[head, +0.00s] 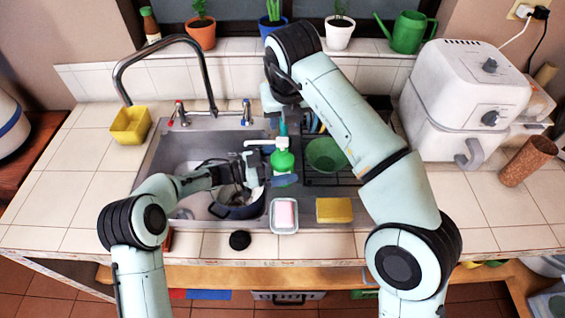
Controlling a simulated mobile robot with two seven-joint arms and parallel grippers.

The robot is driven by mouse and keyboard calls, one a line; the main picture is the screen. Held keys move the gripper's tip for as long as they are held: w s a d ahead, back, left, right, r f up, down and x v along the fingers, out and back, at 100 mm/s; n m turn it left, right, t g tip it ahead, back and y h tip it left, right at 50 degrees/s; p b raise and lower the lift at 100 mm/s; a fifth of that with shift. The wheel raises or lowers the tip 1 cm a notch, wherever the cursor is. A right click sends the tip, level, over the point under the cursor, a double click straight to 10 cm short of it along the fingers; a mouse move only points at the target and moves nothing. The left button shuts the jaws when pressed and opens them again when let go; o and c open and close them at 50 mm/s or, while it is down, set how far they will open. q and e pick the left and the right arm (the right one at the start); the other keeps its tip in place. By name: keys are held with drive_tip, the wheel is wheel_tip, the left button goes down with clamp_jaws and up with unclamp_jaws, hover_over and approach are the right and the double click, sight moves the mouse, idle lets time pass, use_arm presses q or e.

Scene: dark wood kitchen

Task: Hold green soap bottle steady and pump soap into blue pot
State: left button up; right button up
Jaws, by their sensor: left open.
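The green soap bottle (282,163) stands upright at the right edge of the sink, with its white pump head (262,142) pointing left. The dark blue pot (236,210) sits in the sink, below and left of the bottle, partly covered by my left gripper. My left gripper (265,172) is open over the pot's right side, close to the bottle; the bottle's lower part is partly hidden, and I cannot tell whether they touch. My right gripper (281,112) is above and behind the pump head, apart from it; its fingers are too small and hidden to read.
A soap dish (284,228) with pink soap (285,213) and a yellow sponge (334,210) lie in front of the bottle. A green bowl (326,154) sits in the rack at right. The faucet (163,42) arches over the sink's left. A white air fryer (465,100) stands right.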

use_arm(q)
drive_tip(key=v, duration=1.2)
